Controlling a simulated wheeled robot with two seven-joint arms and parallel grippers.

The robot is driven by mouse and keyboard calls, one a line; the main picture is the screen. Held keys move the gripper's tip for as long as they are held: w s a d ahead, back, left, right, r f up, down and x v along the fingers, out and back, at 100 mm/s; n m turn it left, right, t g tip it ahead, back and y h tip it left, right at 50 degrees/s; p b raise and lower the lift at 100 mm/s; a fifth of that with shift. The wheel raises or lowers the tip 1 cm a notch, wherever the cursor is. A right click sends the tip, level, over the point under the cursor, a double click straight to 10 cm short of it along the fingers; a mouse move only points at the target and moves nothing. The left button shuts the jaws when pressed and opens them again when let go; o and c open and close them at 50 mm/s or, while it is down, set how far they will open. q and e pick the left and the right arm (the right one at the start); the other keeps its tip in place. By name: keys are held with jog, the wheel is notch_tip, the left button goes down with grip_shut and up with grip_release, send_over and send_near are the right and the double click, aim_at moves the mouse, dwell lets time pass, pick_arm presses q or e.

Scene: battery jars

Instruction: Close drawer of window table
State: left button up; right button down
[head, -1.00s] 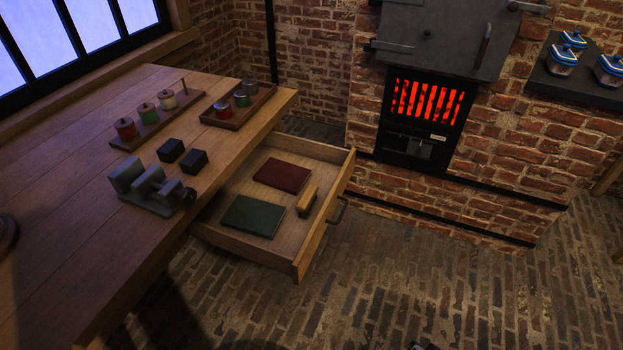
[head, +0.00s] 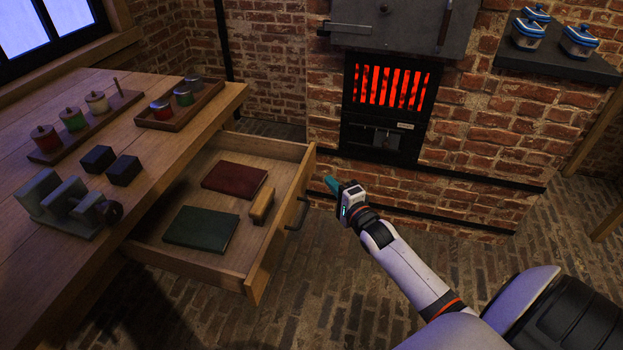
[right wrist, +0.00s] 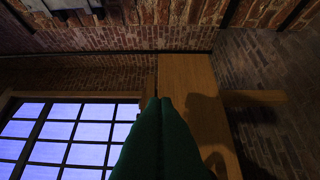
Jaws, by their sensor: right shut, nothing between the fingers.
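The window table (head: 75,130) stands at the left, under the window. Its wooden drawer (head: 285,222) is pulled well out towards the right. A dark handle (head: 301,214) is on the drawer front. In the drawer lie a red book (head: 234,180), a green book (head: 200,228) and a small wooden-backed block (head: 261,207). My right gripper (head: 331,183) is shut and empty, just right of the drawer front and apart from it in the picture. Its teal fingers (right wrist: 160,125) point at wood in the right wrist view. My left gripper is not in view.
On the table are a rack of spools (head: 97,102), a tray of tins (head: 183,98), two dark blocks and a grey metal tool (head: 65,205). A stove with a glowing grate (head: 392,87) stands behind. Brick floor is open in front of the drawer.

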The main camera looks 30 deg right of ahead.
aim_at(305, 168)
jog(key=w, duration=0.1)
jog(key=w+a, duration=0.1)
jog(key=w, duration=0.3)
jog(key=shift+a+b, duration=0.35)
jog(key=shift+a, duration=0.05)
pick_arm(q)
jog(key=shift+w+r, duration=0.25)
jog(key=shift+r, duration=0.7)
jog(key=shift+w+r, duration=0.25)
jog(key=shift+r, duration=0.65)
pick_arm(e)
jog(key=shift+w+a, duration=0.25)
jog(key=shift+a, duration=0.05)
